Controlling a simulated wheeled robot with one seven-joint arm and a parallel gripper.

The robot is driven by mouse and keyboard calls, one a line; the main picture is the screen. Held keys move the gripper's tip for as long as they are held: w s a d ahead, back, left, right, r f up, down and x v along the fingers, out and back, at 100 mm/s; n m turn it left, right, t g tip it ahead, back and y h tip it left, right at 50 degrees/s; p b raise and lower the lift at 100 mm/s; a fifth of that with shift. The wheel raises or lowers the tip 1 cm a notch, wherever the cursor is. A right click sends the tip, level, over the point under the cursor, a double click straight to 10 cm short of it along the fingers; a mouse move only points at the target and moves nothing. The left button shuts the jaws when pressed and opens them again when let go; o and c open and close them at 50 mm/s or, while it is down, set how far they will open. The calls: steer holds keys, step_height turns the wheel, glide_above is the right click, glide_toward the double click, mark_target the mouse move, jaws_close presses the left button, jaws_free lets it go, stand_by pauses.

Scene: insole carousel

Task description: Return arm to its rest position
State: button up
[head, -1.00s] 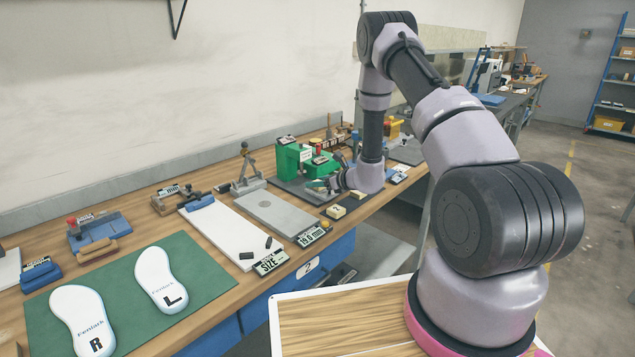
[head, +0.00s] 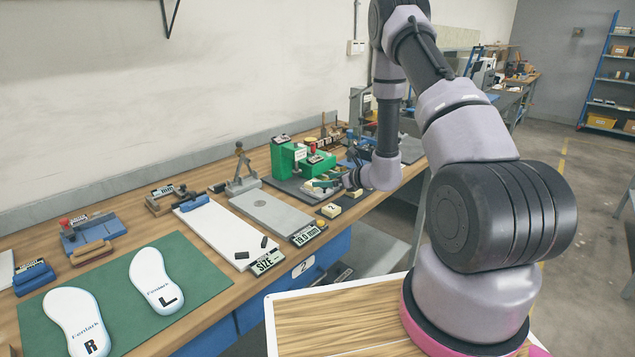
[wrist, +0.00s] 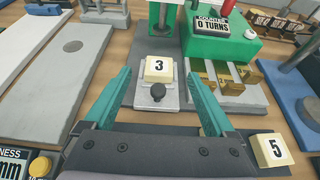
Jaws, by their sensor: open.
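My arm reaches out over the wooden bench, with my gripper (head: 328,183) near the green machine (head: 293,158). In the wrist view my gripper (wrist: 158,98) is open, its two teal fingers spread wide with nothing held between them. Beyond the fingertips, a cream block marked 3 (wrist: 159,68) sits on a grey plate with a dark knob in front of it. The green machine (wrist: 222,45) with a "0 TURNS" counter stands just past it.
Two white insoles marked R (head: 76,318) and L (head: 155,278) lie on a green mat (head: 120,310). A white board (head: 225,236) and a grey plate (head: 275,214) lie along the bench. Blue fixtures stand at left. Open floor shows at right.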

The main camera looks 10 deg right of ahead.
steer(key=v, duration=0.3)
steer(key=shift+s+r, duration=0.1)
steer(key=s+a+r+n+g+y, duration=0.1)
steer(key=s+a+r+n+g, duration=0.2)
steer(key=r, duration=0.5)
steer(key=s+a+r+n+g+y, duration=0.1)
steer(key=s+a+r+n+y, duration=0.1)
steer(key=s+a+r+n, duration=0.35)
steer(key=s+a+r+n+g+y, duration=0.1)
steer(key=s+a+r+n+g, duration=0.25)
steer(key=r, duration=0.75)
steer(key=s+d+r+n+t+h, duration=0.2)
steer(key=s+d+r+n+h, duration=0.3)
steer(key=s, duration=0.5)
steer(key=s+d+r+n+t+h, duration=0.2)
steer(key=s+d+r+n+h, duration=0.2)
steer(key=s+d+r+n, duration=0.3)
steer(key=s, duration=0.3)
steer(key=shift+s+r+n+h, duration=0.3)
steer(key=shift+r+h, duration=0.1)
steer(key=shift+d, duration=0.15)
